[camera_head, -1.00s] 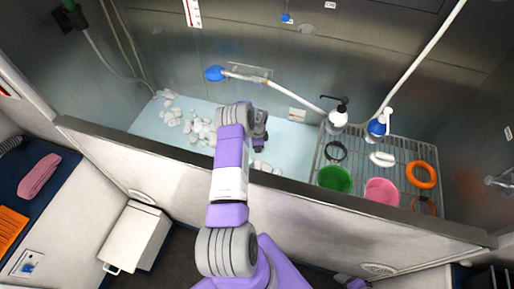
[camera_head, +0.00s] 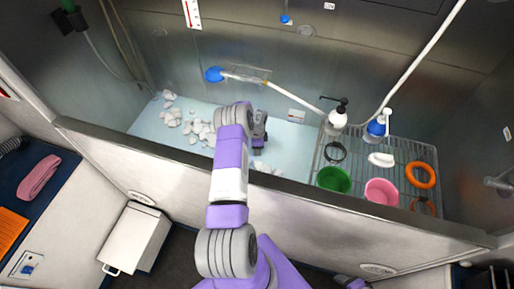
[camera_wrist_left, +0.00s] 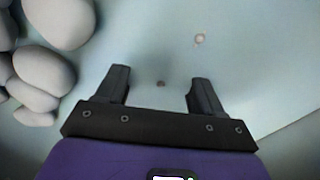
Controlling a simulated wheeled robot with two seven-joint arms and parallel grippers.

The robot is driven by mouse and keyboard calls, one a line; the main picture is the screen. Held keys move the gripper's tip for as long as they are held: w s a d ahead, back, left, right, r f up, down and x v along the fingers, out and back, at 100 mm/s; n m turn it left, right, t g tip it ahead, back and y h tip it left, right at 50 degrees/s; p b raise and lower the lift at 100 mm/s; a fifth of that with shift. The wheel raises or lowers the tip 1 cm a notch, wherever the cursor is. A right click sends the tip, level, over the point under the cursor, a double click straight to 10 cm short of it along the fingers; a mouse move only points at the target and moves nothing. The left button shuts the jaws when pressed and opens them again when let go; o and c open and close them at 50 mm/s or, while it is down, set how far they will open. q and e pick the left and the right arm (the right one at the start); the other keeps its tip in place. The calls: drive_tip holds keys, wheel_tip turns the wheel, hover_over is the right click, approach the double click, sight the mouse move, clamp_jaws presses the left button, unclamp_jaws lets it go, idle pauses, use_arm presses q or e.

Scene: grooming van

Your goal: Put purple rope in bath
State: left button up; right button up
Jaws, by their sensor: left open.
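The bath (camera_head: 287,143) is a long steel-walled tub with a pale blue floor. My left arm reaches over its front wall. My left gripper (camera_head: 258,150) is inside the bath, low over the floor and partly hidden behind my arm. In the left wrist view its two dark fingers (camera_wrist_left: 160,82) are apart with nothing between them, above the bare pale floor. I cannot make out a purple rope in any view; my arm hides part of the bath. My right gripper is not in view.
White stones (camera_head: 195,128) lie on the bath floor, close to the gripper in the wrist view. A rack (camera_head: 365,150) at right holds a green bowl (camera_head: 334,179), pink bowl (camera_head: 381,191), orange ring (camera_head: 421,175) and bottles. A pink towel (camera_head: 38,177) lies at left.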

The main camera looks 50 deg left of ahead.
use_arm(q)
wheel_tip(320, 180, up, 12)
drive_tip(key=p, duration=0.1)
drive_tip(key=shift+f+p, duration=0.15)
drive_tip(key=shift+p, duration=0.2)
drive_tip(key=shift+a, duration=0.1)
